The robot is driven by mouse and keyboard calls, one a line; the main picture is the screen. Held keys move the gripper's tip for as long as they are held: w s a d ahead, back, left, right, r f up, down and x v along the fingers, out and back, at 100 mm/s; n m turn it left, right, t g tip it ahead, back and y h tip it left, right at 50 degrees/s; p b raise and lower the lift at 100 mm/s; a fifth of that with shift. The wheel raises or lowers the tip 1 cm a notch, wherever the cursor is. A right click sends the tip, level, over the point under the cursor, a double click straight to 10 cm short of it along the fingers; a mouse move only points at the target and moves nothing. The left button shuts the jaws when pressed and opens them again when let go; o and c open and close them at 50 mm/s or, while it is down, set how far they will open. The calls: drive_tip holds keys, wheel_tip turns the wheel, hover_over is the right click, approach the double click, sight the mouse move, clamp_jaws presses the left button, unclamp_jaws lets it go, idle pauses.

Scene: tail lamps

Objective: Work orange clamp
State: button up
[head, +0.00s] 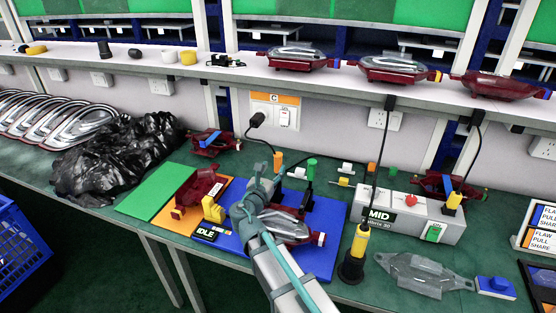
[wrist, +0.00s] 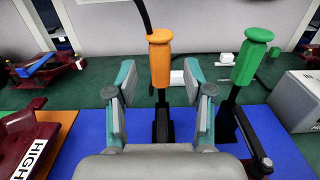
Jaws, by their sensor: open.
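The orange clamp (wrist: 160,62) has an upright orange handle on a black base in the wrist view. Its orange handle also shows in the head view (head: 278,159), at the back of the blue mat. My gripper (wrist: 158,88) is open, with one finger on each side of the handle in the picture. Gaps show on both sides, and I see no contact. In the head view my gripper (head: 263,183) is near the clamp and partly hides its lower part. A green-handled clamp (wrist: 248,62) stands to the right, also in the head view (head: 311,167).
A red lamp housing (head: 197,192) sits on the orange mat at left. Another lamp (head: 285,227) lies on the blue mat (head: 322,262) beside my arm. A grey control box (head: 405,212) stands right. A black cable hangs behind the orange handle.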

sight(277, 162)
drive_tip(key=x, duration=0.5)
drive_tip(key=shift+w+d+p, duration=0.1)
drive_tip(key=shift+w+p, duration=0.25)
clamp_jaws()
